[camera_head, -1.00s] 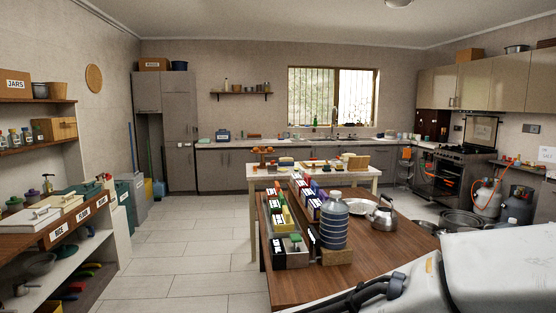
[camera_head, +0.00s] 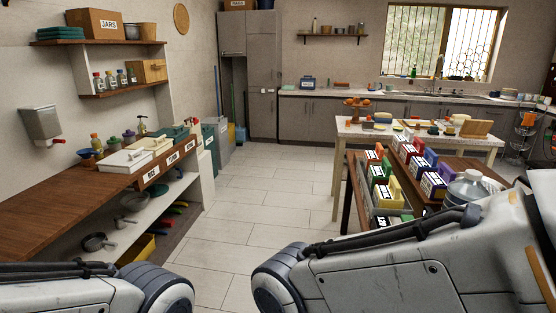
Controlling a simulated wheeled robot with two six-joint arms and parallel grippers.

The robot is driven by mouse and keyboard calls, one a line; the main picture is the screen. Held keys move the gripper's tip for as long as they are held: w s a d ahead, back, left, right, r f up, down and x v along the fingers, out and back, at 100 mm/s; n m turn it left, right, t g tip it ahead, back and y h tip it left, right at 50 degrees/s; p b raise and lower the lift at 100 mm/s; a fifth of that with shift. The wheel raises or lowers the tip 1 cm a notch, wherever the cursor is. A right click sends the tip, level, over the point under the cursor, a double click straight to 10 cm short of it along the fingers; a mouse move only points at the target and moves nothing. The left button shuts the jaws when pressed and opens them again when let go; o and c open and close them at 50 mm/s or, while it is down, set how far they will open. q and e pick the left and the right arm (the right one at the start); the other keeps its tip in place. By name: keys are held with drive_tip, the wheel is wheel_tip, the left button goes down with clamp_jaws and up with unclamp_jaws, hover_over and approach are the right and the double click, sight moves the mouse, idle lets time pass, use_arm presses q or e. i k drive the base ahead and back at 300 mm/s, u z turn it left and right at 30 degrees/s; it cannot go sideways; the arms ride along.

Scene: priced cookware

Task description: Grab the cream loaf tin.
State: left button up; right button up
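I cannot make out a cream loaf tin for certain. Two pale, low, box-like items stand on the left wooden counter: a white one (camera_head: 125,161) and a cream one (camera_head: 155,146) behind it. They are too small to identify. Dark pans (camera_head: 97,242) and bowls sit on the shelf below. Links of both my arms fill the lower part of the head view, the left at bottom left and the right at bottom right. Neither gripper shows.
The left counter (camera_head: 60,213) has a bare front stretch. A pale table (camera_head: 360,131) stands beyond. A wall shelf (camera_head: 100,42) holds a JARS box.

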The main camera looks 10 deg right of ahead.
sight(456, 120)
drive_tip(key=i, duration=4.7)
drive_tip(key=z, duration=1)
drive_tip(key=i, duration=7.1)
drive_tip(key=z, duration=0.15)
